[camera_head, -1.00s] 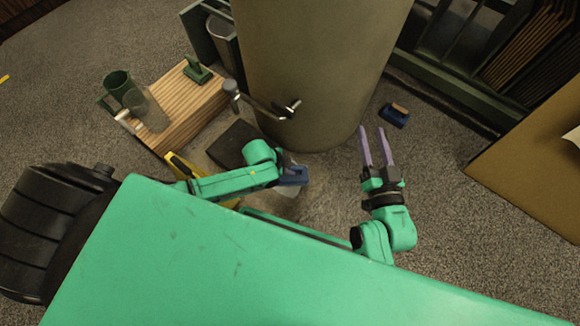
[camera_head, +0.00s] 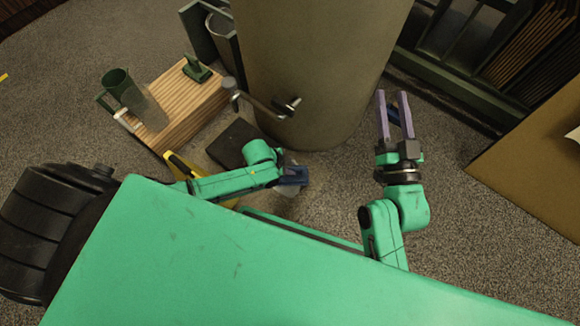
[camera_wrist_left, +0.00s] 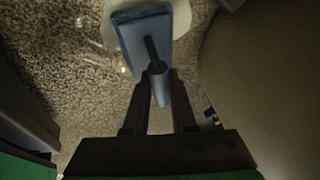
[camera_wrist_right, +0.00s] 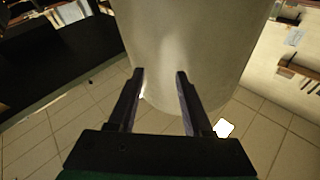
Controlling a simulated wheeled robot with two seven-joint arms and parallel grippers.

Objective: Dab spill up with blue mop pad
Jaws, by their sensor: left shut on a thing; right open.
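The blue mop pad (camera_head: 292,176) is in my left gripper (camera_wrist_left: 158,78), which is shut on its handle. In the left wrist view its flat blue plate (camera_wrist_left: 140,38) lies over a pale patch, the spill (camera_wrist_left: 110,36), which shows around its edges. The head view shows a bit of the spill (camera_head: 290,189) just below the pad. I cannot tell whether the pad touches the floor. My right gripper (camera_head: 393,97) is open and empty, with its fingers pointing away from me to the right of the large column.
A large round column (camera_head: 310,70) stands ahead. A black slab (camera_head: 233,143) and a yellow object (camera_head: 180,163) lie near my left arm.

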